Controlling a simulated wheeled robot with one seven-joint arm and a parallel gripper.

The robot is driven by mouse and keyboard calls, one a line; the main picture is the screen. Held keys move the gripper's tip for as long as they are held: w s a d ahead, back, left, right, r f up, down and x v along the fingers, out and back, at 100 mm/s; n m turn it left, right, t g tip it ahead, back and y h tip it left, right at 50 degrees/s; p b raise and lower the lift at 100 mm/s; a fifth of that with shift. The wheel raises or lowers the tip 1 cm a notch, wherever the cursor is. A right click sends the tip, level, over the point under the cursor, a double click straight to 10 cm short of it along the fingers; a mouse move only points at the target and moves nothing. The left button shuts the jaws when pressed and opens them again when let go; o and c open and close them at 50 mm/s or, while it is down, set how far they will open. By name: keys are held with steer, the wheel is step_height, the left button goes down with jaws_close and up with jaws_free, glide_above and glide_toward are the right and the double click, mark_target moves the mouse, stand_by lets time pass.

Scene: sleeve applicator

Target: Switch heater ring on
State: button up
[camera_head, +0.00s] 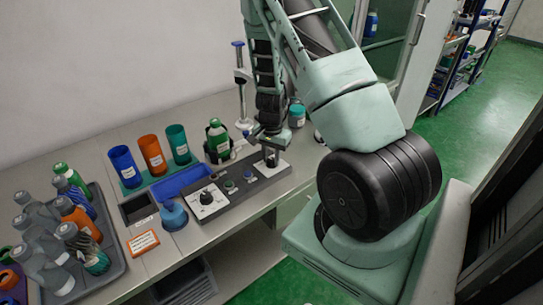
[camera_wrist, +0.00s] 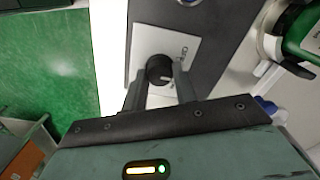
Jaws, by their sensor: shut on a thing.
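A grey control panel (camera_head: 219,205) lies along the bench, with a dial (camera_head: 206,197) on a white plate at its left end and two buttons between. A dark rotary switch (camera_wrist: 159,68) on a white plate (camera_wrist: 180,42) sits at the panel's right end. My gripper (camera_head: 270,158) is over that end, pointing down. In the wrist view its two fingers (camera_wrist: 160,84) are closed on the switch from both sides. A green bottle (camera_head: 217,134) stands behind the panel in a dark ring-shaped holder (camera_head: 218,154); both show partly at the right of the wrist view.
A blue tray (camera_head: 180,183), a black bin (camera_head: 138,208) and coloured cups (camera_head: 151,154) stand left of the panel. A grey tray (camera_head: 95,275) of bottles is at the far left. A post stand (camera_head: 241,92) rises behind my gripper. Green floor (camera_wrist: 45,65) lies in front of the bench.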

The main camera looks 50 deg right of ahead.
mark_target(272, 160)
steer(key=m+p, duration=0.1)
steer(key=m, duration=0.3)
steer(key=shift+r+m, duration=0.1)
steer(key=shift+m, duration=0.2)
steer(key=m+p, duration=0.1)
steer(key=m, duration=0.3)
steer(key=shift+m, duration=0.3)
steer(key=o, duration=1)
steer(key=shift+c, duration=0.2)
step_height(272, 160, up, 17)
steer(key=p, duration=0.1)
steer(key=shift+r, duration=0.15)
